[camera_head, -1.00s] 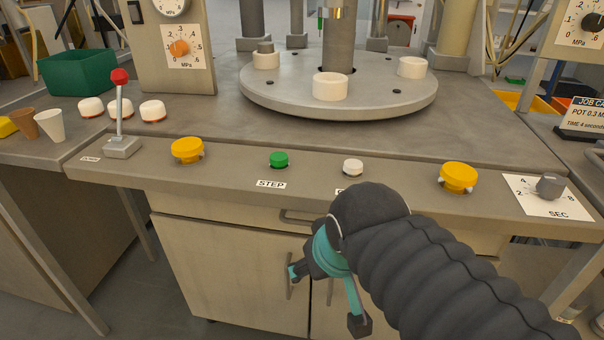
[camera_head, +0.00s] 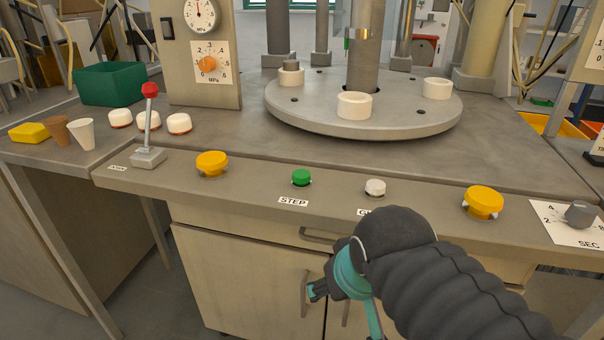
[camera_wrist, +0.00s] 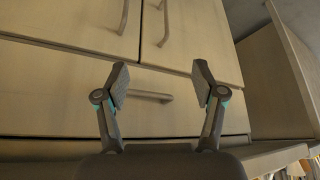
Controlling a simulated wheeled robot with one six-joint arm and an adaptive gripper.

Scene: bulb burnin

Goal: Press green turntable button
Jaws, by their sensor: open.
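The green button (camera_head: 302,178) sits on the front ledge of the bench, above a label reading STEP. The round grey turntable (camera_head: 362,128) stands behind it, with several white cups on top. My gripper (camera_head: 312,290) hangs in front of the cabinet doors, below the ledge and apart from the button. In the wrist view my gripper (camera_wrist: 161,80) has its two fingers spread, with nothing between them. The wrist view shows cabinet fronts and handles, and no button.
A white button (camera_head: 375,187) is right of the green one, its label partly hidden by my arm. Yellow buttons (camera_head: 212,163) (camera_head: 483,202) flank them. A red-knobbed lever (camera_head: 149,125) and a SEC dial (camera_head: 579,214) are farther out. A cabinet handle (camera_head: 305,293) is near my gripper.

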